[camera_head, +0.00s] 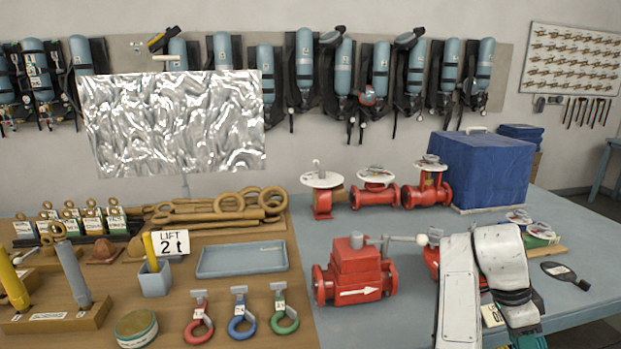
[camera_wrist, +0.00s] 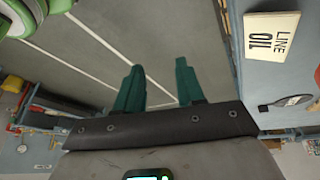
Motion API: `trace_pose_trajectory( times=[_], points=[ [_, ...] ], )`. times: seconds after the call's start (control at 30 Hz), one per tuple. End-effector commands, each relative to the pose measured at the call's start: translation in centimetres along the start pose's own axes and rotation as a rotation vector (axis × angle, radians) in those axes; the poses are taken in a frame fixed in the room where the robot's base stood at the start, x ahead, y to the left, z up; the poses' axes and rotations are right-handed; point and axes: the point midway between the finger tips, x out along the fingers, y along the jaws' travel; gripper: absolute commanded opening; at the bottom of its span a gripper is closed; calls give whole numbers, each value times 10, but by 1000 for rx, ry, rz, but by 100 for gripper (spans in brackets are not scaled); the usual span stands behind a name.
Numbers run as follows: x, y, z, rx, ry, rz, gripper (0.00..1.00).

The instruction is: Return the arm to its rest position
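My gripper (camera_wrist: 158,70) shows in the wrist view as two dark green fingers standing apart, with nothing between them. Beyond the fingers is grey floor with white lines. In the head view my white arm is at the lower right, in front of the blue-grey table top (camera_head: 400,325). Only a teal bit of my gripper shows there at the bottom edge; its fingertips are not clear in that view.
A red valve block (camera_head: 357,268) stands left of my arm. A black paddle-shaped thing (camera_head: 566,274) lies to its right. A LINE OIL card (camera_wrist: 270,36) is close on the right in the wrist view. A blue covered box (camera_head: 482,168) stands behind.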

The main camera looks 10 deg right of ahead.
Motion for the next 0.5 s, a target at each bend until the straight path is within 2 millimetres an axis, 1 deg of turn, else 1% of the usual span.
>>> trace_pose_trajectory(
  times=[0.03, 0.2, 0.3, 0.37, 0.47, 0.5],
  points=[
    [21, 10, 1, -55, 14, -10, 38],
    [73, 41, 10, -288, 35, -65, 38],
    [100, 62, 18, -441, 46, -99, 38],
    [114, 76, 25, -537, 50, -120, 38],
    [136, 101, 37, -706, 55, -157, 38],
    [144, 112, 43, -775, 55, -171, 38]
  ],
)
